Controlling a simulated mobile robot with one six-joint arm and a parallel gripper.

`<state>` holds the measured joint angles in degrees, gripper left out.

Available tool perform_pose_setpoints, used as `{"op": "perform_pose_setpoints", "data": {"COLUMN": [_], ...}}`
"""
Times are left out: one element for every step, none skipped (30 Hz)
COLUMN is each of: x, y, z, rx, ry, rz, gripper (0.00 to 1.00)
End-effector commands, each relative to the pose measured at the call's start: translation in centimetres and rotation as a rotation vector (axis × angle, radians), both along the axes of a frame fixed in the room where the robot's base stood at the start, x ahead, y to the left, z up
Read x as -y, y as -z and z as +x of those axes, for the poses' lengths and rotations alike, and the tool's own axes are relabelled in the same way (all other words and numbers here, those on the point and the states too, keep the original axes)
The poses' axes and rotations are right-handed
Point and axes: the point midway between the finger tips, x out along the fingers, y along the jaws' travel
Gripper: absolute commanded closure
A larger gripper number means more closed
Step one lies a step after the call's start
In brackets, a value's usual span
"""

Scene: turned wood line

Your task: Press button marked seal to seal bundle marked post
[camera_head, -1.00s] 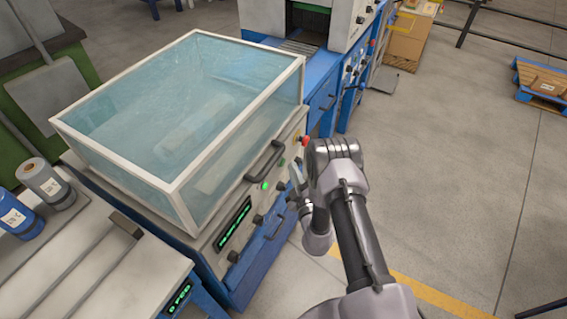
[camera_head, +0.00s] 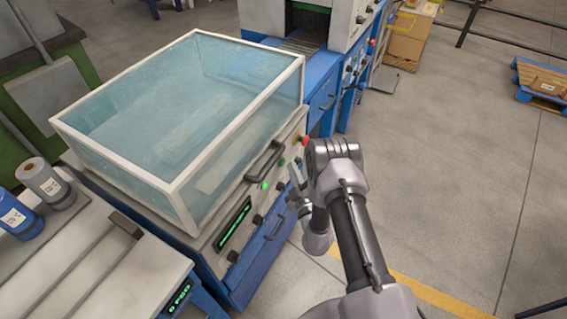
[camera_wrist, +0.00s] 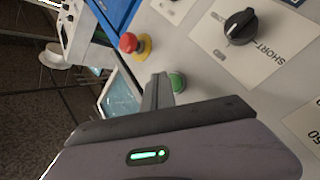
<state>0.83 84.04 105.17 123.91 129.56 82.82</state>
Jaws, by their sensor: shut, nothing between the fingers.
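My gripper (camera_head: 296,180) is shut and empty, at the front panel of the blue-and-white sealing machine (camera_head: 237,284). In the wrist view the closed fingers (camera_wrist: 157,86) point at the panel beside a green round button (camera_wrist: 178,82) and partly cover it. I cannot tell whether they touch it, and no seal marking is readable. A pale, blurred shape (camera_head: 188,125) lies under the clear hood (camera_head: 240,142); I cannot tell whether it is the post bundle.
A red mushroom button on a yellow base (camera_wrist: 131,44) and a black knob marked SHORT (camera_wrist: 240,25) sit on the panel. A green display (camera_head: 233,223) is lower left. Rolls (camera_head: 45,182) stand on the left table.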

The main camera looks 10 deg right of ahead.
Motion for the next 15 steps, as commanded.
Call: {"op": "perform_pose_setpoints", "data": {"x": [-0.15, -0.24, -0.35, -0.43, -0.52, -0.6, -0.61, -0.61, -0.6, -0.6, -0.6, -0.6, -0.6, -0.6, -0.61], "y": [0.04, 0.05, 0.06, 0.05, 0.05, 0.03, 0.02, 0.01, -0.01, -0.01, -0.01, -0.01, -0.01, -0.01, 0.0], "z": [0.1, 0.17, 0.27, 0.35, 0.39, 0.44, 0.45, 0.45, 0.44, 0.44, 0.44, 0.44, 0.44, 0.44, 0.45], "rx": [0.001, 0.001, 0.001, 0.001, 0.001, 0.001, 0.001, 0.001, 0.001, 0.001, 0.001, 0.001, 0.001, 0.001, 0.0], "ry": [-0.001, -0.001, 0.0, 0.0, 0.0, 0.0, 0.0, 0.0, 0.001, 0.001, 0.001, 0.001, 0.001, 0.001, 0.0], "rz": [0.0, 0.0, 0.0, 0.0, 0.0, 0.0, 0.0, 0.0, 0.0, 0.0, 0.0, 0.0, 0.0, 0.0, 0.0], "gripper": [1.0, 1.0, 1.0, 1.0, 1.0, 1.0, 1.0, 1.0, 1.0, 1.0, 1.0, 1.0, 1.0, 1.0, 1.0]}}
